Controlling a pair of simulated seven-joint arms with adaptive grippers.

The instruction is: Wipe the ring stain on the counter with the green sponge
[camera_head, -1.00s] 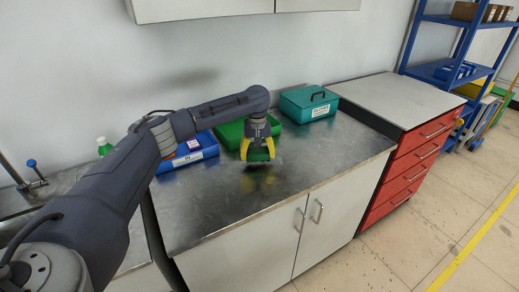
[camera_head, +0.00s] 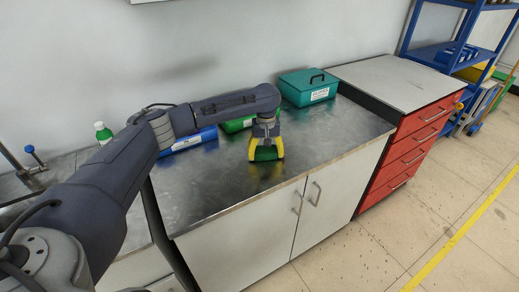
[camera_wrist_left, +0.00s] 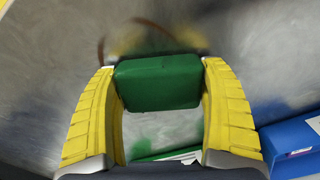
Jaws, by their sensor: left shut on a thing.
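The green sponge (camera_wrist_left: 157,84) is held between the yellow fingers of my left gripper (camera_wrist_left: 160,88). In the head view the sponge (camera_head: 266,154) is low at the steel counter (camera_head: 215,190), under my left gripper (camera_head: 266,158). I cannot tell whether it touches the counter. A thin brown arc of the ring stain (camera_wrist_left: 101,52) shows in the wrist view, beyond and to the left of the sponge. The rest of the ring is hidden or blurred. I cannot make out the stain in the head view. My right gripper is out of view.
A teal case (camera_head: 308,88) stands at the counter's back right. A green bin (camera_head: 235,125) and a blue bin (camera_head: 190,142) sit along the wall, partly behind my arm. The counter's front is clear.

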